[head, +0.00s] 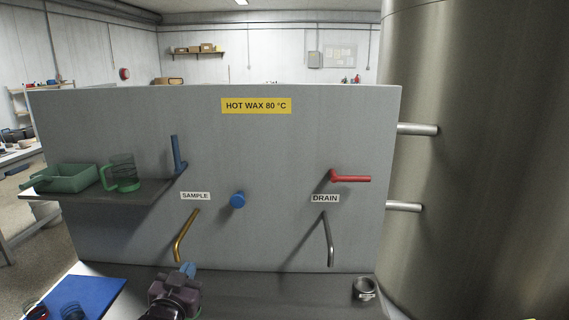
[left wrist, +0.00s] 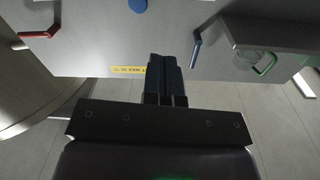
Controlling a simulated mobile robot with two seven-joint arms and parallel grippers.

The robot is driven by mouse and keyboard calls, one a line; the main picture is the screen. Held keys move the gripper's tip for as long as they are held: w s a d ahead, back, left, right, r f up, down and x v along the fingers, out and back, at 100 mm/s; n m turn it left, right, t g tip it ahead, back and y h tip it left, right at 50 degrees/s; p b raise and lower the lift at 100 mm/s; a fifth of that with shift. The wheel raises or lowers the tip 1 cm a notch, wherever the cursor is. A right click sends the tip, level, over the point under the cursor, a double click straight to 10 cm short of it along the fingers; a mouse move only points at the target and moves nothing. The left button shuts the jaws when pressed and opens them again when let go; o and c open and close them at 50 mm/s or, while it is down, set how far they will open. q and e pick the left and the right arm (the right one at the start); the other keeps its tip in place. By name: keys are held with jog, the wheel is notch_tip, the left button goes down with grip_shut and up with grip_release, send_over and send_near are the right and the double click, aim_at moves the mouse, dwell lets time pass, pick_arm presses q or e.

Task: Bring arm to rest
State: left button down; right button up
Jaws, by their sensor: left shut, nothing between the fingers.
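My left gripper (head: 188,270) is low in front of the grey panel (head: 290,135), just below the brass sample spout (head: 186,237) in the head view. Its fingers also show in the left wrist view (left wrist: 165,62), closed side by side with nothing between them. The wrist view shows the panel upside down behind the fingers. My right gripper is in neither view.
The panel carries an upright blue lever (head: 178,155), a blue knob (head: 238,200), a red lever (head: 350,178) and a steel drain spout (head: 328,240). A shelf (head: 110,196) holds a green tray (head: 70,178) and jug (head: 123,178). A metal cup (head: 365,290) stands right.

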pick_arm(q)
jog(key=s+a+f+n+g, duration=0.1)
jog(key=s+a+f+g, duration=0.2)
jog(key=s+f, duration=0.9)
jog(key=s+a+f+g+y, duration=0.1)
jog(key=s+a+f+g, duration=0.2)
jog(key=s+f, duration=0.9)
jog(key=s, duration=0.4)
jog(key=shift+a+n+g, duration=0.2)
jog(key=shift+n+g, duration=0.1)
jog(key=shift+n, duration=0.1)
